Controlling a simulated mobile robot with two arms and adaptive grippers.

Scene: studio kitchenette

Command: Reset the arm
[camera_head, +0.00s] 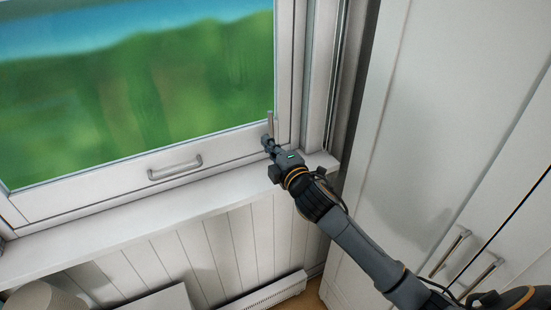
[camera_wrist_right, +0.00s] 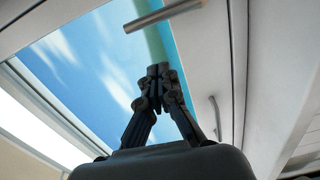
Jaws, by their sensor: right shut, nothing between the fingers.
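My right arm (camera_head: 358,245) reaches from the lower right up to the window's lower right corner. My right gripper (camera_head: 266,138) is at its end, in front of the window frame. In the right wrist view, the gripper's fingers (camera_wrist_right: 158,72) are together with nothing between them. A metal bar handle (camera_head: 270,118) on the window's right side is just beyond the fingertips. It also shows in the right wrist view (camera_wrist_right: 165,15), apart from the fingertips in the picture. My left gripper is not in view.
The window (camera_head: 140,95) has a lower handle (camera_head: 175,167) and a white sill (camera_head: 160,207) below. A tall white cabinet (camera_head: 430,110) with bar handles (camera_head: 451,252) stands close on the right. A white radiator (camera_head: 268,293) is low on the panelled wall.

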